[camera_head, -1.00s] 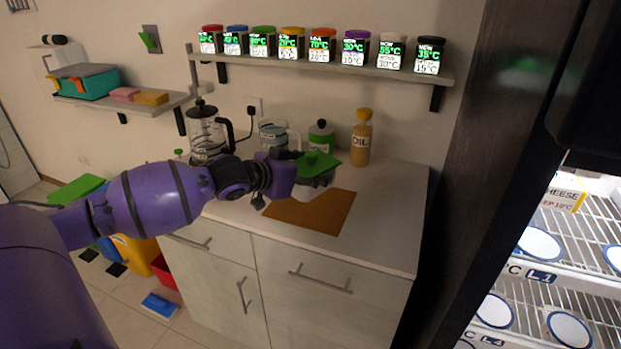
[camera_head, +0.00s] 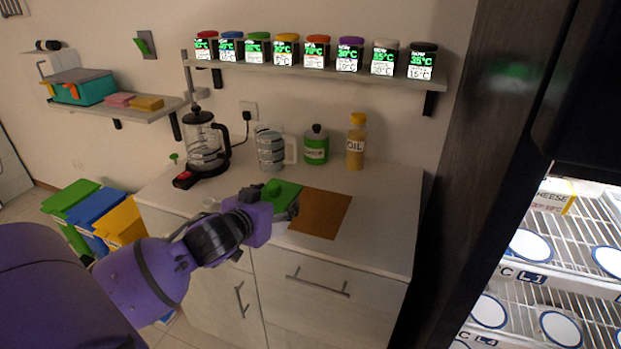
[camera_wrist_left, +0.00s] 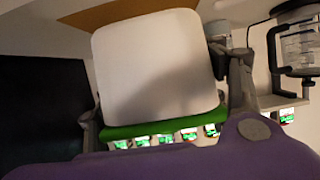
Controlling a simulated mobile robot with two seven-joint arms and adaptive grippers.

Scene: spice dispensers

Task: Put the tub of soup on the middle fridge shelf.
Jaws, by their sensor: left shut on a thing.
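The tub of soup shows its green lid (camera_head: 286,190) in the head view, at the counter's front edge beside the brown board. In the left wrist view its white body (camera_wrist_left: 155,65) fills the middle. My left gripper (camera_head: 276,206) is shut on the tub, one finger on each side in the wrist view. Most of the tub's body is hidden behind my gripper in the head view. The open fridge at the right shows an upper wire shelf (camera_head: 559,256) labelled L1 and a lower wire shelf (camera_head: 597,333). Which is the middle one I cannot tell. My right gripper is not in view.
The dark fridge side (camera_head: 470,160) stands between counter and shelves. The counter's right part is clear.

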